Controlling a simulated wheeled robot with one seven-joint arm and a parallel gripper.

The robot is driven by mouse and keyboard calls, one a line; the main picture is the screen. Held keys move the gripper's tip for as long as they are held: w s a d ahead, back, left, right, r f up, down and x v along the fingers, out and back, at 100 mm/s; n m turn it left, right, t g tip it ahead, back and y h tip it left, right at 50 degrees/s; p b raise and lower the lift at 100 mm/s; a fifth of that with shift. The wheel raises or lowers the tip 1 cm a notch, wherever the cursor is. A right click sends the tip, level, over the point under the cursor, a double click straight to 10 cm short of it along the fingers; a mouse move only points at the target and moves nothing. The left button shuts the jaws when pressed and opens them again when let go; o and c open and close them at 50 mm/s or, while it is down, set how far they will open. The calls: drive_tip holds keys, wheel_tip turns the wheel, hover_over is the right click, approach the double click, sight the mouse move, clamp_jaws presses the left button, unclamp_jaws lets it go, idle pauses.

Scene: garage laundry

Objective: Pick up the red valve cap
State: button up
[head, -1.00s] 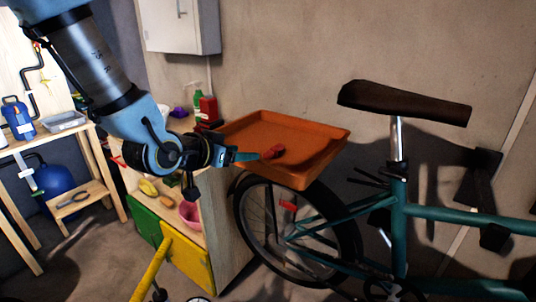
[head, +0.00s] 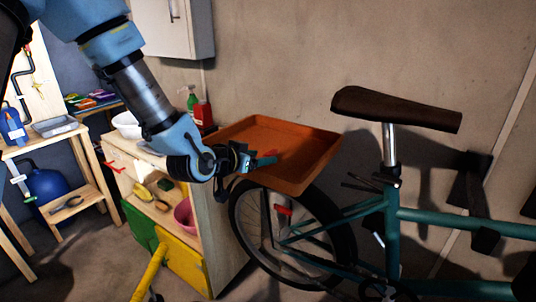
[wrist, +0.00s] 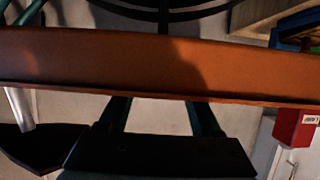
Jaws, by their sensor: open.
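The red valve cap (head: 272,153) is a small red patch in the orange tray (head: 325,150) in the head view, partly hidden behind my gripper. My gripper (head: 266,160) reaches over the tray's near left side from the left, its teal fingertips beside the cap. I cannot tell whether they touch it. In the wrist view, my two teal fingers (wrist: 161,112) stand apart, and the tray's wall (wrist: 160,70) crosses in front and hides their tips. The cap does not show in that view.
A teal bicycle (head: 389,230) with a brown saddle (head: 400,108) stands right of the tray, its wheel below. A pink bowl (head: 183,215) sits lower.

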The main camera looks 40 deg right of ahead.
sight(265, 155)
drive_tip(key=shift+p+x, duration=0.4)
drive_tip(key=shift+x, duration=1.15)
clamp_jaws()
